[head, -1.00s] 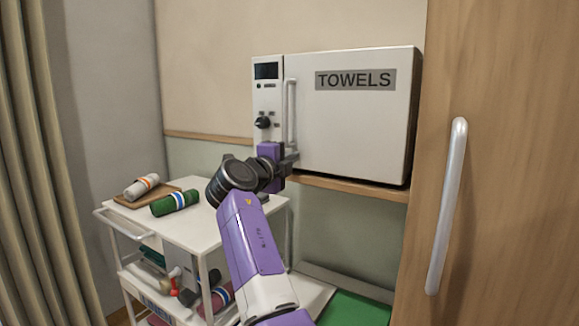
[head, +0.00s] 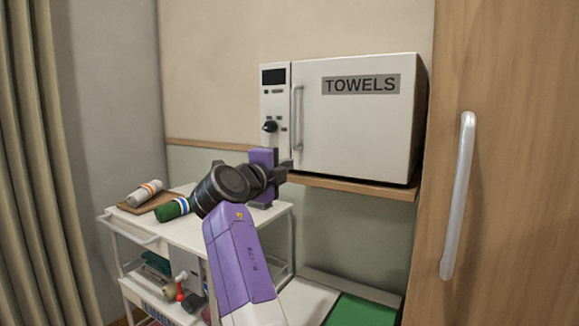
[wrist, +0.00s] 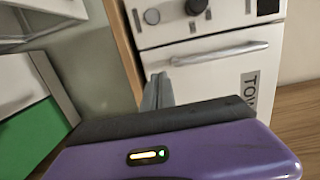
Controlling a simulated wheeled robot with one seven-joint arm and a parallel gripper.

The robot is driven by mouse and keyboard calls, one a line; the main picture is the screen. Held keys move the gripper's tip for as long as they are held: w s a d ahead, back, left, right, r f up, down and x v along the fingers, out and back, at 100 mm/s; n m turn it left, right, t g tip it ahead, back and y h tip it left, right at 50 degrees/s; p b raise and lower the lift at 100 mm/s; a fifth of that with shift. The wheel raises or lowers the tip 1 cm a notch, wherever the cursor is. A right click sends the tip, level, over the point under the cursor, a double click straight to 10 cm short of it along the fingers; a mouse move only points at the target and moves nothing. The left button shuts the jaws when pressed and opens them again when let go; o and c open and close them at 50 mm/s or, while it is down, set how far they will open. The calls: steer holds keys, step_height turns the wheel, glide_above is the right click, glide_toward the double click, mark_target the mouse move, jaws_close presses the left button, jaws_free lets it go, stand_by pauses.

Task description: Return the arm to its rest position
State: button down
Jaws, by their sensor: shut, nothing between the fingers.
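My arm (head: 240,262) is purple, black and white and reaches up from the bottom of the head view. My gripper (head: 288,166) is at its end, in front of the lower left of the white towel warmer (head: 355,125). The fingers are shut with nothing between them. In the wrist view the closed fingers (wrist: 157,92) point at the warmer's front, apart from its handle (wrist: 218,53). The warmer's door is closed, and it stands on a wooden shelf (head: 340,187).
A white trolley (head: 182,232) stands at the left, partly behind my arm. A rolled white towel (head: 145,193) on a board and a green roll (head: 172,209) lie on it. A wooden door with a metal handle (head: 459,195) fills the right. A green surface (head: 360,312) is low down.

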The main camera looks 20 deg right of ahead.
steer(key=s+a+r+n+t+y, duration=0.2)
steer(key=a+r+n+t+y, duration=0.15)
steer(key=a+n, duration=0.55)
steer(key=s+a+f+n+t+y+p, duration=0.25)
steer(key=s+f+n+y, duration=0.25)
steer(key=s+f+n, duration=0.5)
steer(key=s+a+f+n+t+y+p, duration=0.1)
steer(key=s+a+f+n+t+y, duration=0.25)
steer(key=s+f+n+y, duration=0.65)
steer(key=s+d+f+g+h+p, duration=0.1)
steer(key=s+d+f+g+p, duration=0.1)
steer(key=s, duration=1.1)
steer(key=s+d+f+g+h+p, duration=0.2)
steer(key=s+f, duration=0.3)
steer(key=s, duration=0.9)
steer(key=s+d+f+m+g+h+p, duration=0.1)
steer(key=s+d+f+g+h+p, duration=0.1)
steer(key=s, duration=1.1)
steer(key=shift+s+d+f+p, duration=0.3)
steer(key=shift+f+p, duration=0.3)
steer(key=shift+f, duration=0.3)
steer(key=shift+g, duration=0.25)
